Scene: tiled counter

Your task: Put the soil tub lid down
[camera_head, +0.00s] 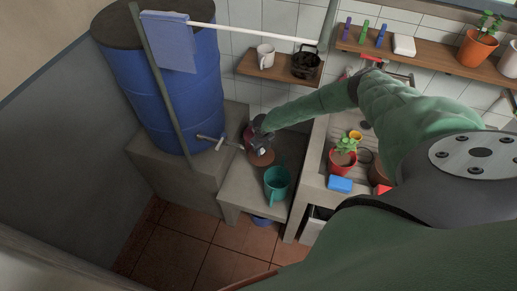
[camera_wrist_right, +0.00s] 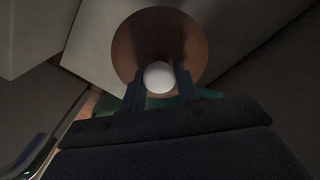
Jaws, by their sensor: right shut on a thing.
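The soil tub lid (camera_head: 262,158) is a round brown disc over the low concrete bench, left of the teal bucket. In the right wrist view the lid (camera_wrist_right: 128,48) fills the top middle, and its pale round knob (camera_wrist_right: 158,77) sits between the fingers. My right gripper (camera_head: 260,143) is shut on that knob; it also shows in the wrist view (camera_wrist_right: 160,86). I cannot tell whether the lid touches the bench. My left gripper is not in view.
A teal bucket (camera_head: 277,182) stands close right of the lid. A blue barrel (camera_head: 165,85) with a tap (camera_head: 212,140) stands at left. A potted plant (camera_head: 343,157) and a blue block (camera_head: 340,184) are on the counter at right. A shelf (camera_head: 279,71) holds a white mug (camera_head: 265,56).

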